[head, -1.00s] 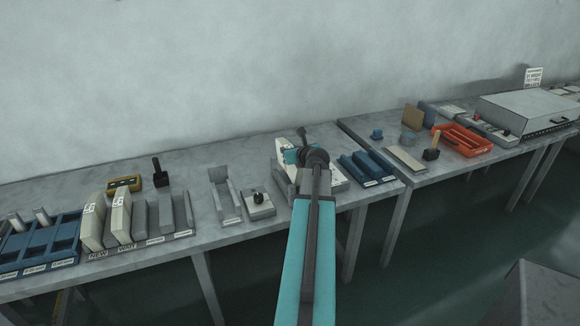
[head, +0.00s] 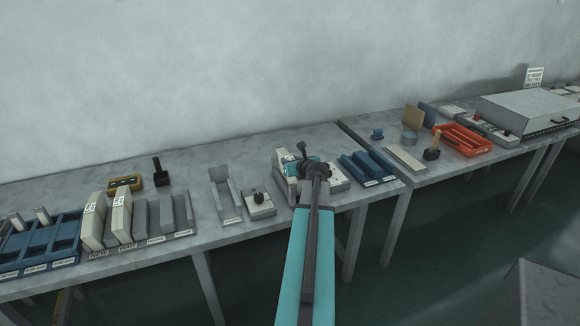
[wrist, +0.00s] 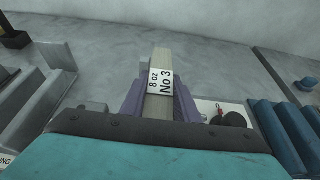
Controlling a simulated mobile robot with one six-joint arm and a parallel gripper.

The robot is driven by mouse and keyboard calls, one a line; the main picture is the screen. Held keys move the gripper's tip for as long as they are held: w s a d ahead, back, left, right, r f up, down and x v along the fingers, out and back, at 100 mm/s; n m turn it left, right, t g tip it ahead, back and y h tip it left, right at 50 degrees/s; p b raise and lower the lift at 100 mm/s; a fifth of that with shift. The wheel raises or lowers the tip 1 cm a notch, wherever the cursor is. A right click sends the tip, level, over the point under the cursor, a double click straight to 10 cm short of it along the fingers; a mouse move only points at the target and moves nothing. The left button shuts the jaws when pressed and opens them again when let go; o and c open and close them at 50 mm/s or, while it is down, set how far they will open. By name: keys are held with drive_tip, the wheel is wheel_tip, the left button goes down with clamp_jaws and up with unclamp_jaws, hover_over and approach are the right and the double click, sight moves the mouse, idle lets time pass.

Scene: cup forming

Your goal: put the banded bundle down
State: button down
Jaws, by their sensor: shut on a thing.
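The banded bundle (wrist: 160,111) is a pale upright stack with a white band reading "8 oz No 3". It stands between the two purple-grey fingers of my gripper (wrist: 159,95) in the wrist view. My gripper is shut on it. In the head view my gripper (head: 299,166) is over the right part of the near table, and my arm covers part of what lies below. I cannot tell whether the bundle's lower end touches the table, as it is hidden.
A rack (head: 150,242) marked NEW and WAIT holds pale bundles at the left, beside a blue tray (head: 66,240). A grey holder (head: 226,198) and a knobbed box (head: 259,206) stand left of my gripper. Blue troughs (head: 361,170) stand close on its right.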

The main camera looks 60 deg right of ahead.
drive_tip(key=shift+f, duration=0.9)
drive_tip(key=shift+f, duration=0.1)
drive_tip(key=c, duration=1.4)
unclamp_jaws()
drive_tip(key=shift+o, duration=0.2)
drive_tip(key=shift+s+a, duration=0.1)
drive_tip(key=v, duration=1)
drive_tip(key=shift+r+b, duration=0.25)
drive_tip(key=shift+b, duration=0.15)
drive_tip(key=shift+p+v, duration=0.45)
drive_tip(key=shift+v, duration=0.4)
drive_tip(key=shift+f, duration=0.1)
